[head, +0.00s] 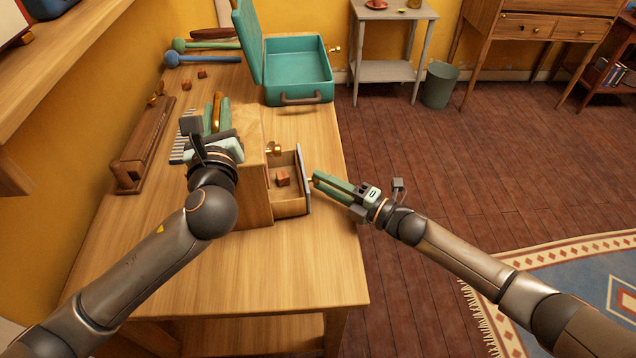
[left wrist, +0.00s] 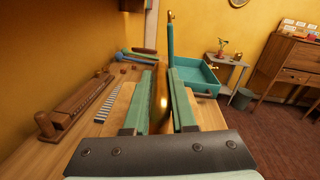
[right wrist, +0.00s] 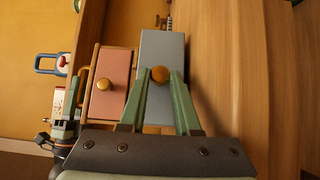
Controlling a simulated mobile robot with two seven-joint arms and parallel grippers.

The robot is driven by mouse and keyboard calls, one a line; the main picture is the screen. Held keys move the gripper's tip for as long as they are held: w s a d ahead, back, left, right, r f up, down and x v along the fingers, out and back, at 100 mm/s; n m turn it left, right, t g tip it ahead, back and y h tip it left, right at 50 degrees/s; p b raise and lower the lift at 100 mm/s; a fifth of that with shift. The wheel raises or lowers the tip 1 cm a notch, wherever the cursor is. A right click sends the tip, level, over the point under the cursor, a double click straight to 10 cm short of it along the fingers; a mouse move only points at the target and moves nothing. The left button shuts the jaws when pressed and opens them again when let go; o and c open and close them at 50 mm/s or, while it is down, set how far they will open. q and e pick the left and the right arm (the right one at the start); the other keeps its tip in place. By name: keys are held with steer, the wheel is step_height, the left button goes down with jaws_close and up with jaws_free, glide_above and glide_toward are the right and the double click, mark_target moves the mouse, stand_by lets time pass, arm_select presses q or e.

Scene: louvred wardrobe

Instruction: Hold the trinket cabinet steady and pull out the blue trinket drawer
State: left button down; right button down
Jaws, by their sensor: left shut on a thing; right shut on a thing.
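The trinket cabinet (head: 254,200) is a wooden box on the table. Its blue-grey drawer (head: 305,180) stands pulled out to the right, with a small reddish-brown cube (head: 283,178) inside. My right gripper (head: 316,180) is shut on this drawer's round brass knob, which shows between the fingertips in the right wrist view (right wrist: 160,74). A pink drawer (right wrist: 107,85) with its own knob sits beside the blue one in that view. My left gripper (head: 217,112) is shut on an upright brass handle (left wrist: 160,95) at the cabinet's top; my wrist hides part of the cabinet.
An open teal case (head: 298,70) stands at the table's far end. Two mallets (head: 205,58), loose cubes (head: 187,86) and a long wooden piece (head: 145,148) lie along the wall. The table's near part is clear. Floor is open right of the table.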

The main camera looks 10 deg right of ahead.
steer(key=c, duration=0.6)
jaws_free()
steer(key=v, duration=1.2)
